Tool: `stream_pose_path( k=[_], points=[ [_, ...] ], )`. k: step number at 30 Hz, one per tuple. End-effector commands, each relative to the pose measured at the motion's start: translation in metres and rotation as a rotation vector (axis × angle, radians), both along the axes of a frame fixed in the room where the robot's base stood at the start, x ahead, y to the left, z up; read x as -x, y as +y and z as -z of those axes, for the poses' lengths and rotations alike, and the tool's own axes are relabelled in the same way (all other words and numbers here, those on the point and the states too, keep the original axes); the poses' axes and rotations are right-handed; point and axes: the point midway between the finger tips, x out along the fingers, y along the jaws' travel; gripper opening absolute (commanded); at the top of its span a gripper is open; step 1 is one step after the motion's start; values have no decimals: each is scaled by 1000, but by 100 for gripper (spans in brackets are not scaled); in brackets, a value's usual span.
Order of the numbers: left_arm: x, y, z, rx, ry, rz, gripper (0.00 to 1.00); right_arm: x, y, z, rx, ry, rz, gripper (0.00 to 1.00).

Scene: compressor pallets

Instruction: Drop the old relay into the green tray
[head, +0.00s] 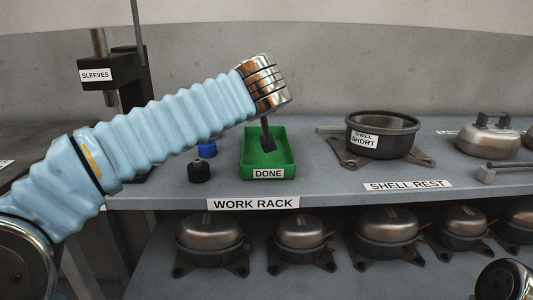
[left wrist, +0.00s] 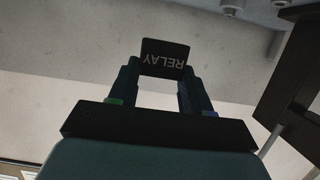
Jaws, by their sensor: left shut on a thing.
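The relay sits between the two fingertips of my left gripper (left wrist: 158,82). My right gripper is not in view.
A blue part (head: 207,149) and a black part (head: 199,172) stand left of the tray. A dark pot labelled SHELL SHORT (head: 382,136) stands to the right. The WORK RACK shelf edge (head: 330,200) runs in front, with several compressors below. A SLEEVES stand (head: 128,70) is behind my arm.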

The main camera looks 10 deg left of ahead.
Motion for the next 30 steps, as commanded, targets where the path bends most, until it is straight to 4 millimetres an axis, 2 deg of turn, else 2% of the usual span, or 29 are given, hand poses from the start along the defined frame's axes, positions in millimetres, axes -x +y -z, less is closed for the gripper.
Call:
stream_pose_path(
  k=[1, 6, 15, 16, 21, 30],
  points=[
    [0, 0, 12, -1, 0, 0, 18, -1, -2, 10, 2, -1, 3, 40],
    [0, 0, 29, 0, -1, 0, 18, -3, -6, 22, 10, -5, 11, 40],
    [0, 0, 32, 0, -1, 0, 18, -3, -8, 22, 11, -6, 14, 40],
    [0, 0, 32, 0, -1, 0, 50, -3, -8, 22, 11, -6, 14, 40],
    [0, 0, 32, 0, -1, 0, 76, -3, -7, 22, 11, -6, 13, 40],
    [1, 0, 32, 0, -1, 0, 78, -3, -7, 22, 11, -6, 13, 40]
  ],
)
